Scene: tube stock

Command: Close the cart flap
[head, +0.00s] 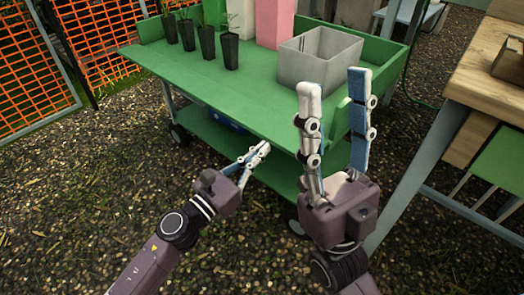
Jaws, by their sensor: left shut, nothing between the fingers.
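The green cart (262,88) stands ahead of me, with raised walls at its back and sides. Its near long side has no upright wall; a green panel that looks like the flap (215,98) lies lowered there, roughly level with the bed. My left gripper (262,147) is shut and empty, low in front of the cart, below the flap's near edge and seemingly apart from it. My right gripper (334,82) is open with its fingers pointing up, near the cart's right front corner. It hides part of that corner and the flap's right end.
Several black plant pots (207,40) and a grey open box (318,62) stand on the cart bed. A pink block (275,22) is behind them. A lower shelf (215,140) is under the bed. A wooden table (485,75) stands close on the right. Orange fencing (30,75) is on the left.

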